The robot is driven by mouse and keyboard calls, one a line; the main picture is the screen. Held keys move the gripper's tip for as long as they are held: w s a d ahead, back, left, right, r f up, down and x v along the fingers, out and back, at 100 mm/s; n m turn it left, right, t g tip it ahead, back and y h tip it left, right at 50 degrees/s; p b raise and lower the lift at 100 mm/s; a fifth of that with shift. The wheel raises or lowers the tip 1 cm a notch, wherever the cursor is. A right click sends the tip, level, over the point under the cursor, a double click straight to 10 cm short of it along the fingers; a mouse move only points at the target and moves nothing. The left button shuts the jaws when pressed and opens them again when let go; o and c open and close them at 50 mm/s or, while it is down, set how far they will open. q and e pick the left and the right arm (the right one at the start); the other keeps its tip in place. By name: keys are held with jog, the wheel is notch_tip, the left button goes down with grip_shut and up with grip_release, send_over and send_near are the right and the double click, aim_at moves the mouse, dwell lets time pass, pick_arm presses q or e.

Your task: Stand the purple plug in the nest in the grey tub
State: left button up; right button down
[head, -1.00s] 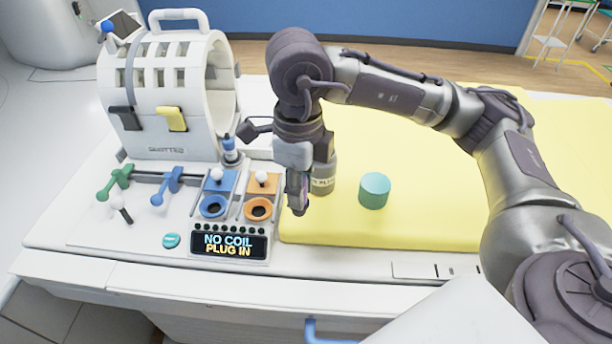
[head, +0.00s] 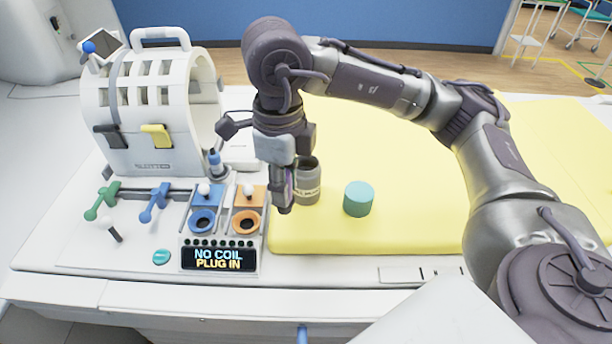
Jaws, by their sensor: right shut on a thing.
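My right gripper (head: 284,198) points down just left of the grey tub, in front of part of it. It is shut on the purple plug (head: 289,184), of which only a thin purple strip shows between the fingers. The grey tub (head: 309,190) stands upright on the yellow mat, with a pale label band; its left side is hidden by the gripper. The nest inside the tub cannot be made out. My left gripper is not in view.
A teal cylinder (head: 358,199) stands on the yellow mat (head: 400,235) right of the tub. Left are a control panel with blue (head: 203,220) and orange (head: 246,221) rings, a display (head: 219,259) reading "NO COIL PLUG IN", levers, and a white slotted coil housing (head: 160,120).

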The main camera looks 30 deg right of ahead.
jog(key=shift+r+p, duration=1.3)
jog(key=shift+r, duration=1.4)
jog(key=shift+w+d+f, duration=0.1)
jog(key=shift+w+d, duration=0.05)
jog(key=w+d, duration=1)
jog(key=shift+d+b, duration=0.35)
jog(key=shift+d, duration=0.05)
jog(key=shift+f+b, duration=3.4)
jog(key=shift+f, duration=1.5)
